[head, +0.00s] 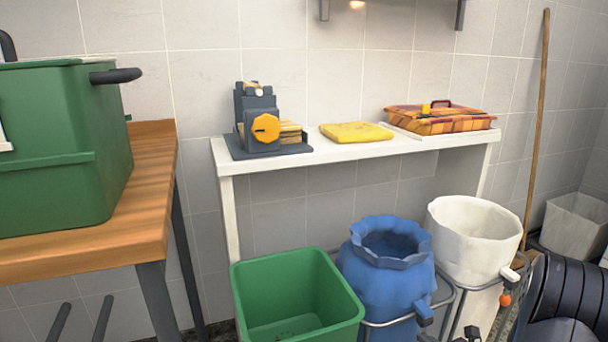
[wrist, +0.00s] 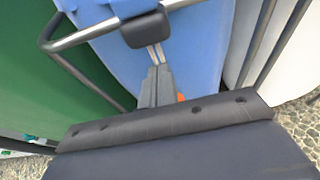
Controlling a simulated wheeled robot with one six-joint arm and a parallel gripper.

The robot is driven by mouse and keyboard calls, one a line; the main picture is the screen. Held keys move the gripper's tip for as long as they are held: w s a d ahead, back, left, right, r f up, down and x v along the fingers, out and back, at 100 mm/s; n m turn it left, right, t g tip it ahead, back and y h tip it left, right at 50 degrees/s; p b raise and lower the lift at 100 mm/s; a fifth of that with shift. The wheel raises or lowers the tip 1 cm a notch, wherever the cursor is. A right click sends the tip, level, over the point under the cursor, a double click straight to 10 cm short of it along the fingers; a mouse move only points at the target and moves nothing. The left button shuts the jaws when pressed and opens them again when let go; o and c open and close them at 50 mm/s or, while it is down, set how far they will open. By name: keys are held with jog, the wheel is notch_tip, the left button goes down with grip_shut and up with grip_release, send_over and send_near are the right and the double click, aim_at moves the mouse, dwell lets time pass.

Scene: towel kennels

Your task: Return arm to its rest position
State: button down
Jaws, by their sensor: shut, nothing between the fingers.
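My gripper (wrist: 156,62) shows in the wrist view as two thin grey fingers close together, with nothing between them. It is in front of the blue bag (wrist: 200,50) and below a dark pad on that bag's metal frame (wrist: 88,38). I cannot tell from this view whether it touches anything. In the head view I cannot make out the gripper clearly. The blue bag (head: 385,280) stands open in its frame there, between a green bin (head: 345,305) and a white bag (head: 470,235).
A white shelf (head: 350,156) holds a grey device with a yellow knob (head: 265,127), a folded yellow towel (head: 356,132) and an orange checked case (head: 440,120). A green tub (head: 65,150) stands on a wooden table (head: 150,190) at left. A wooden pole (head: 536,120) leans at right.

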jog(key=shift+s+d+f+p, duration=0.25)
jog(key=shift+s+f+p, duration=0.1)
jog(key=shift+s, duration=0.25)
jog(key=shift+s+d+f+p, duration=0.25)
jog(key=shift+s+f+p, duration=0.05)
jog(key=shift+s, duration=0.25)
